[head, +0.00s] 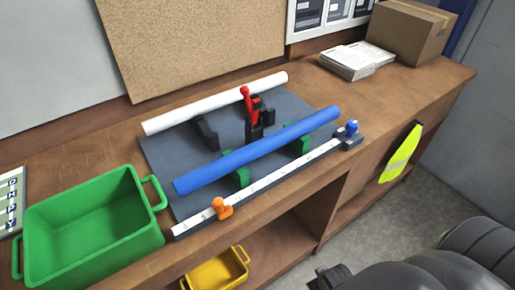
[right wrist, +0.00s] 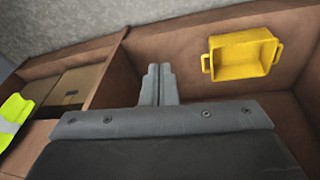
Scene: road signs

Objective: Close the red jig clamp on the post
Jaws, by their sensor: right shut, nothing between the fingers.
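The red jig clamp (head: 256,106) stands on the grey jig board (head: 160,155), between a white post (head: 215,102) at the back and a blue post (head: 260,148) in front. Its red handle points up, leaning slightly left, above a black base. I cannot tell whether the clamp touches the white post. The blue post rests on green supports (head: 242,176). My right gripper (right wrist: 158,84) shows in the right wrist view with its fingers together and nothing between them, well away from the clamp. My left gripper is in neither view.
A white ruler rail (head: 270,184) with an orange knob (head: 221,208) and blue knob (head: 352,127) runs along the front. A green bin (head: 85,225) stands left. A yellow bin (right wrist: 245,52) sits on the shelf below. Papers (head: 356,60) and a cardboard box (head: 410,30) are back right.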

